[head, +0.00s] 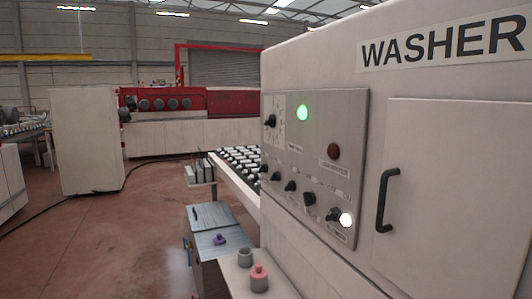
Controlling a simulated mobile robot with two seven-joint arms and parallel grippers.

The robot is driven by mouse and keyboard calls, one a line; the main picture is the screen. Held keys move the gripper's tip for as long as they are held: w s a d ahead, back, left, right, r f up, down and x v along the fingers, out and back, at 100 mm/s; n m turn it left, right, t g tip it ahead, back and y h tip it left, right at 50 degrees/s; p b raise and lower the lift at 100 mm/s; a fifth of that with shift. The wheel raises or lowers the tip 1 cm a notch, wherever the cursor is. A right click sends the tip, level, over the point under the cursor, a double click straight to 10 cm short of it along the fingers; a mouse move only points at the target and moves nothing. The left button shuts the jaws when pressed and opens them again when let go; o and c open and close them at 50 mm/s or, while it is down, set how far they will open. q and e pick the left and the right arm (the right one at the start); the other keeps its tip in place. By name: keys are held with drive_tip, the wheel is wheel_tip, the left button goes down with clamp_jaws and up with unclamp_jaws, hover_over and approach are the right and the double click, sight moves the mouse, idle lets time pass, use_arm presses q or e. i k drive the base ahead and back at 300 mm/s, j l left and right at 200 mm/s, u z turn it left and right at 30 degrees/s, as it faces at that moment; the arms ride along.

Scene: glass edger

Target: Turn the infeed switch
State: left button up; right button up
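A grey control panel (352,120) is mounted on the washer in the head view. A black rotary knob (271,121) sits at its upper left. Several black switches run in a slanting row along its lower part, from a left one (264,169) through a middle one (290,186) to a right one (333,215). The labels are too small to read, so I cannot tell which is the infeed switch. A green lamp (302,113) and a white lamp (346,219) are lit. A dark red round button or lamp (333,151) is unlit. Neither gripper is in view.
The washer door has a black handle (386,200) right of the panel. A roller conveyor (238,165) extends behind the washer. A grey metal cabinet (213,240) and a pink-topped object (259,277) stand low in front. The reddish floor (120,235) at left is largely open, with a cable across it.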

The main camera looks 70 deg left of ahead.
sight(264, 168)
drive_tip(key=u, duration=2)
drive_tip(key=i+j+z, duration=0.15)
drive_tip(key=z, duration=0.35)
drive_tip(key=i+j+z, duration=0.1)
drive_tip(key=j+z, duration=0.15)
drive_tip(key=z, duration=0.2)
drive_tip(key=i+j+z, duration=0.1)
drive_tip(key=j+z, duration=0.2)
drive_tip(key=z, duration=0.2)
